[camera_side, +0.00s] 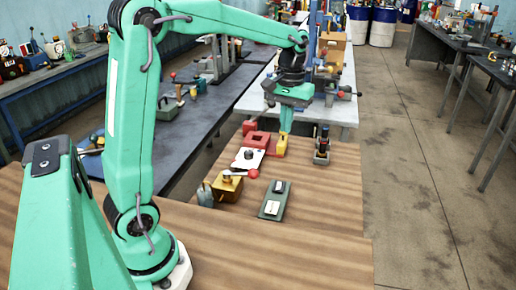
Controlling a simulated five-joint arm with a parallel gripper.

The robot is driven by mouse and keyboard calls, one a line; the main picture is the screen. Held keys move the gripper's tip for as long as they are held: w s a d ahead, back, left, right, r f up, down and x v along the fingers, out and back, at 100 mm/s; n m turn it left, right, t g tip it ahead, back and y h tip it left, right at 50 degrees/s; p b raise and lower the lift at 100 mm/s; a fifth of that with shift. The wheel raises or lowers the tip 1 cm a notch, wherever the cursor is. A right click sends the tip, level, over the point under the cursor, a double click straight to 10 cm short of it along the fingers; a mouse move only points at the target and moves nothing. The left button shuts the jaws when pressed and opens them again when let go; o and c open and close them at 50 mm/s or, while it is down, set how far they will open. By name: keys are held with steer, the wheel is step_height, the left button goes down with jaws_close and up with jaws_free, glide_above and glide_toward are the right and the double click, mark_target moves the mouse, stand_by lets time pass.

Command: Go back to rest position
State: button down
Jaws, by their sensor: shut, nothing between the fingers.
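My green arm reaches over the wooden table (310,210) from the left. My gripper (286,129) points down near the table's far edge. It is shut and empty. A small yellow object (282,146) stands directly below the fingertips in the picture; I cannot tell whether they touch. A red block with an opening (256,139) stands left of the gripper. A white plate with a dark knob (246,158) lies nearer the camera.
A brass-coloured block (226,188), a red-tipped lever (256,175) and a dark green panel (273,203) sit mid-table. A small rack with dark upright items (321,147) stands right of the gripper. The table's front right is clear. Cluttered benches stand behind.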

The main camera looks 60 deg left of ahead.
steer(key=s+d+m+t, duration=0.3)
steer(key=s, duration=0.6)
steer(key=s+d+m+t, duration=0.3)
steer(key=s+d, duration=0.1)
steer(key=s, duration=0.4)
steer(key=shift+s+d+r+m, duration=0.3)
steer(key=shift+s+r, duration=0.1)
